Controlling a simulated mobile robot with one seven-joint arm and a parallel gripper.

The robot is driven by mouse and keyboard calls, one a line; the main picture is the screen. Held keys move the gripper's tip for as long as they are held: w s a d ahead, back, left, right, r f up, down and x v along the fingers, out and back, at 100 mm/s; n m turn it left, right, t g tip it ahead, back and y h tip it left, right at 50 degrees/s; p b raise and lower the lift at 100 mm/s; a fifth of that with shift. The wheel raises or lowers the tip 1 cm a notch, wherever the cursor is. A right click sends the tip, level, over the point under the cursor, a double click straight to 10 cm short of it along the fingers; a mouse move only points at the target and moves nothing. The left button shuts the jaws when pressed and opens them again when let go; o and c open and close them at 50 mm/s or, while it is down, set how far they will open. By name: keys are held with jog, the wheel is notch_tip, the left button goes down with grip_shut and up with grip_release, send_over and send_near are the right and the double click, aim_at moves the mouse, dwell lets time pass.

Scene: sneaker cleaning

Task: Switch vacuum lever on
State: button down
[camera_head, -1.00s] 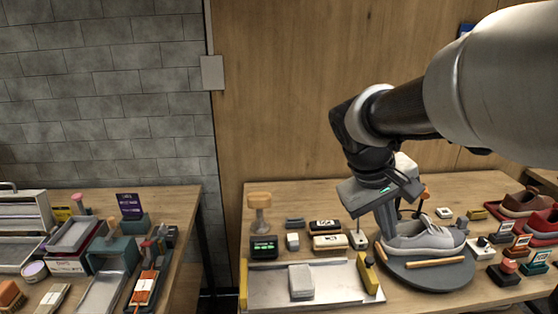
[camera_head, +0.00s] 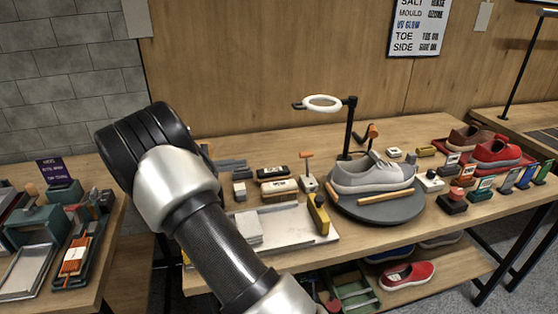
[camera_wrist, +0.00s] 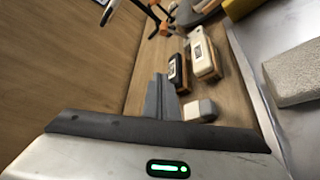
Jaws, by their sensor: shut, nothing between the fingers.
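A small white box with an upright orange-topped lever (camera_head: 308,172) stands on the workbench, left of the grey sneaker (camera_head: 370,174) on its dark round turntable (camera_head: 385,208). I cannot tell from labels which is the vacuum lever. In the wrist view, orange-ended parts (camera_wrist: 165,29) show at the top, partly cut off. My gripper (camera_wrist: 158,78) is shut and empty, its grey fingers pointing toward the bench's back wall side.
Black and cream brushes (camera_wrist: 205,60) and a small pale block (camera_wrist: 200,110) lie close to my fingers. A metal tray (camera_head: 285,240) with a pale block and yellow end lies in front. A ring lamp (camera_head: 322,103) stands behind. Red shoes (camera_head: 495,153) sit at right.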

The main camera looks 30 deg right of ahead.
aim_at(307, 165)
jog(key=shift+d, duration=0.15)
jog(key=b+x, duration=0.1)
jog(key=x, duration=1.9)
jog(key=shift+s+d, duration=0.1)
jog(key=shift+s, duration=0.05)
jog(key=shift+s+a+r, duration=0.25)
jog(key=shift+s+r, duration=0.6)
jog(key=shift+s, duration=0.25)
jog(key=shift+s+r, duration=0.3)
jog(key=shift+s, duration=0.25)
jog(key=shift+a+f+b, duration=0.1)
jog(key=shift+a+b, duration=0.05)
jog(key=shift+b, duration=0.55)
